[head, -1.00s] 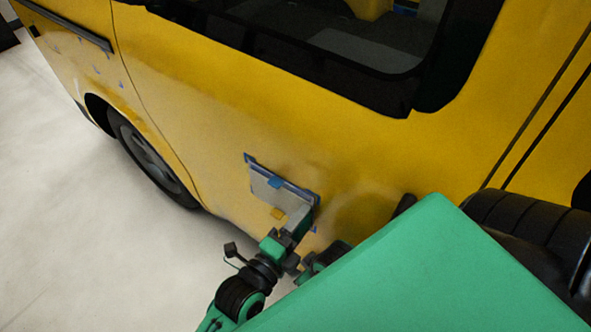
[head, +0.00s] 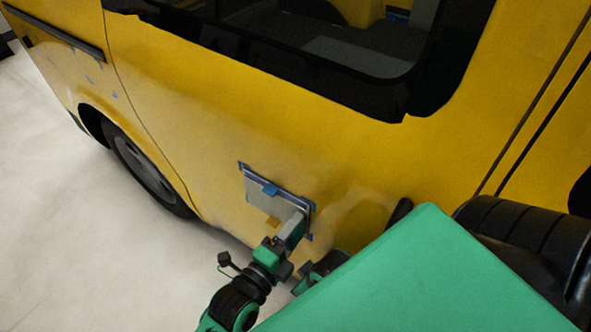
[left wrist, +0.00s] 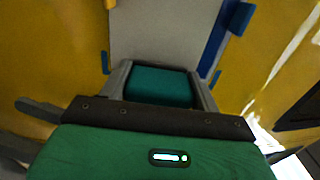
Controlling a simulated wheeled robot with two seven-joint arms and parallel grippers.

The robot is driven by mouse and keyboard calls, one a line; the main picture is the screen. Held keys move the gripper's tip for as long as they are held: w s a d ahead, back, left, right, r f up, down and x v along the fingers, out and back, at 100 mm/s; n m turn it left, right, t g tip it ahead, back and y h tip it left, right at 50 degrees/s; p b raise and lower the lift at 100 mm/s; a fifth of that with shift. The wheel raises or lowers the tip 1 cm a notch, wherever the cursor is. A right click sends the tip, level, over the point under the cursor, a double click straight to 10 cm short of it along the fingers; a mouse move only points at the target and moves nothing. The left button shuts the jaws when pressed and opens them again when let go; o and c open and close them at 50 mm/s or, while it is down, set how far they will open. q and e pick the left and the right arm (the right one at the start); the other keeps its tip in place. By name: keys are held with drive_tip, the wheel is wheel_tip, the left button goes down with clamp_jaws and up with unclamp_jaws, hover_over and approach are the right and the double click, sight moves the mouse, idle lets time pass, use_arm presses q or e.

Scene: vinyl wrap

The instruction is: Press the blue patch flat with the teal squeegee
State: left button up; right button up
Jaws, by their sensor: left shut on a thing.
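The blue patch (head: 309,236) is on the yellow van's side below the window. Its blue edges show around a flat grey panel (head: 262,192) that covers its middle. I cannot tell whether this panel belongs to the patch or the squeegee. My left gripper (head: 298,220) is at the panel's lower right side. In the left wrist view its fingers are shut on the teal squeegee (left wrist: 160,88), with the grey panel (left wrist: 155,38) just beyond. Contact with the van is hidden. My right gripper is not in view.
The yellow van (head: 215,130) fills most of the view, with a dark window (head: 330,55) above the patch and a wheel (head: 150,175) at left. Small blue and orange tabs sit on the panel. The pale floor (head: 70,220) at lower left is clear.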

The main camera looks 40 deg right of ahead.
sight(265, 200)
use_arm(q)
drive_tip(key=shift+w+a, duration=0.25)
drive_tip(key=shift+w, duration=0.45)
drive_tip(key=shift+w+a+b, duration=0.2)
drive_tip(key=shift+w, duration=0.35)
drive_tip(key=shift+w+a+b, duration=0.2)
drive_tip(key=shift+w, duration=0.3)
drive_tip(key=shift+w, duration=0.15)
drive_tip(key=shift+w+a+b, duration=0.2)
drive_tip(key=shift+w, duration=0.25)
drive_tip(key=shift+w+a+b, duration=0.15)
drive_tip(key=shift+w+a, duration=0.05)
drive_tip(key=shift+w, duration=0.25)
drive_tip(key=shift+w, duration=0.1)
drive_tip(key=shift+w+a+b, duration=0.35)
drive_tip(key=shift+w+b, duration=0.05)
drive_tip(key=shift+w, duration=0.5)
drive_tip(key=shift+w, duration=0.1)
drive_tip(key=shift+w+a+b, duration=0.2)
drive_tip(key=shift+w, duration=0.3)
drive_tip(key=shift+w+a+b, duration=0.15)
drive_tip(key=shift+w+b, duration=0.05)
drive_tip(key=shift+w, duration=0.25)
